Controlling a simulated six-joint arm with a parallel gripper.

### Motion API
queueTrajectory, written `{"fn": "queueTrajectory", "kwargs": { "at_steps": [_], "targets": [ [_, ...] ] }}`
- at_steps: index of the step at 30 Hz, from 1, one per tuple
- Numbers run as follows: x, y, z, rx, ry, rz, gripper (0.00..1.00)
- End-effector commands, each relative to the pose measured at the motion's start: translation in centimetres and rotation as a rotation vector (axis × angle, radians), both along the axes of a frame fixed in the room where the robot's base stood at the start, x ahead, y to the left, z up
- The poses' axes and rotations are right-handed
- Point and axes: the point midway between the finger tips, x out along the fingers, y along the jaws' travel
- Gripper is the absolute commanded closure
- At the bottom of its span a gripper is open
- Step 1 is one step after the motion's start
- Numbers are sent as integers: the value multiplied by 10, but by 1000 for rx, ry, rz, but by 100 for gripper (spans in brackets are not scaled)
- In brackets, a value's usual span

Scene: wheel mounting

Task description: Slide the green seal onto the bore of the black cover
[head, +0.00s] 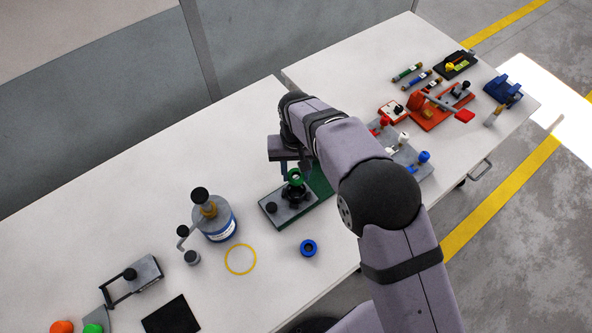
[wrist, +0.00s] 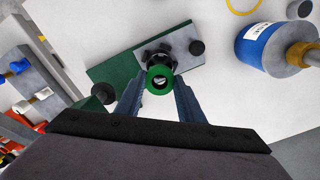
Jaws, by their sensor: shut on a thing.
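The green seal (wrist: 160,79) is a ring held between the two fingertips of my gripper (wrist: 158,84) in the wrist view. In the head view the green seal (head: 295,176) shows at the fingertips, above the black cover (head: 293,193). The black cover (wrist: 158,55) has a lobed rim and sits on a grey plate on a green base. In the wrist view the seal overlaps the near part of the cover and hides some of it. I cannot tell whether the seal touches the bore. My gripper (head: 292,177) is shut on the seal.
A blue ring (head: 308,248) and a yellow ring (head: 240,259) lie on the white table. A blue and grey canister (head: 216,222) stands to the left. Red fixtures (head: 440,108) stand at the far right.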

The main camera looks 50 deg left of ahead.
Motion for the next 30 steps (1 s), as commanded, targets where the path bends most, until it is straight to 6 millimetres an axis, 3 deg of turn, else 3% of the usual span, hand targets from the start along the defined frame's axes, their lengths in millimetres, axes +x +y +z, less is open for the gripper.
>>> {"fn": "queueTrajectory", "kwargs": {
  "at_steps": [11,30],
  "targets": [
    [-1,-1,-10,1,-1,1,92],
    [0,-1,-55,1,-1,1,92]
  ]
}}
